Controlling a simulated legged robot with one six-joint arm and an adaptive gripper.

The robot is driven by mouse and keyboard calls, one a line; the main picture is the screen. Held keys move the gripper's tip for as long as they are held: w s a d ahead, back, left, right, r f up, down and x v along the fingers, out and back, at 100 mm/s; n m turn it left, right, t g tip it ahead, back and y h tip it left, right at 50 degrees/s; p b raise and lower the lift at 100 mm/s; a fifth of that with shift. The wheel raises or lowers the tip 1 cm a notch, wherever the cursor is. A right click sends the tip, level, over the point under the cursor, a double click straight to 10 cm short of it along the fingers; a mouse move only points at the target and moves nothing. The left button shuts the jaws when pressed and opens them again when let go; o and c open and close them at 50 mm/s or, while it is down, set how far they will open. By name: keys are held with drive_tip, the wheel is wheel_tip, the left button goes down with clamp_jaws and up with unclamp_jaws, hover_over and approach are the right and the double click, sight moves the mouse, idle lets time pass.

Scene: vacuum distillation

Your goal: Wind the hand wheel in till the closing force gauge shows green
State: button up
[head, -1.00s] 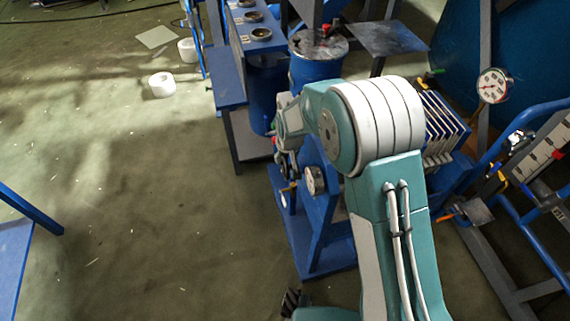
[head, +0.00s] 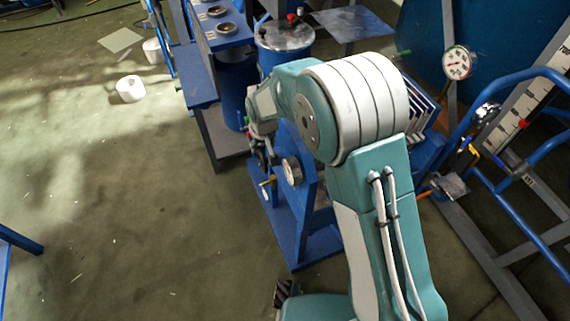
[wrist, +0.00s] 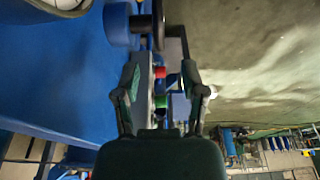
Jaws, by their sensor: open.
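My gripper (wrist: 160,78) is open in the wrist view, its two dark fingers apart with nothing clearly held. A dark wheel-like rim (wrist: 158,25), seen nearly edge-on beside a blue cylinder (wrist: 117,25), lies beyond the fingertips; it looks like the hand wheel. A dark bar (wrist: 178,42) stands beside it. In the head view my arm hides most of the press and wheel. A small dial (head: 292,170) faces out from the blue frame (head: 300,215). A larger white gauge (head: 458,63) stands at the right. I cannot tell which is the closing force gauge, nor read either.
Pale plates (head: 425,105) stand behind my arm. A blue drum with a metal lid (head: 285,37) and a blue bench (head: 217,38) are beyond it. Blue tube railing (head: 520,85) is at the right. A white roll (head: 130,89) lies on the open floor at left.

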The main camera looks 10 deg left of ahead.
sight(262, 161)
drive_tip(key=shift+w+a+f+g+h, duration=0.15)
drive_tip(key=shift+w+a+g, duration=0.1)
drive_tip(key=shift+w, duration=0.15)
drive_tip(key=shift+w+a+f+g+h, duration=0.1)
drive_tip(key=shift+w+f+g+h, duration=0.05)
drive_tip(key=shift+w+g, duration=0.15)
drive_tip(key=shift+w+a+f+g+h, duration=0.1)
drive_tip(key=shift+w+a+g+h, duration=0.25)
drive_tip(key=shift+w+g, duration=0.2)
wheel_tip(262, 161, down, 11)
drive_tip(key=shift+r, duration=0.15)
drive_tip(key=shift+d, duration=0.1)
clamp_jaws()
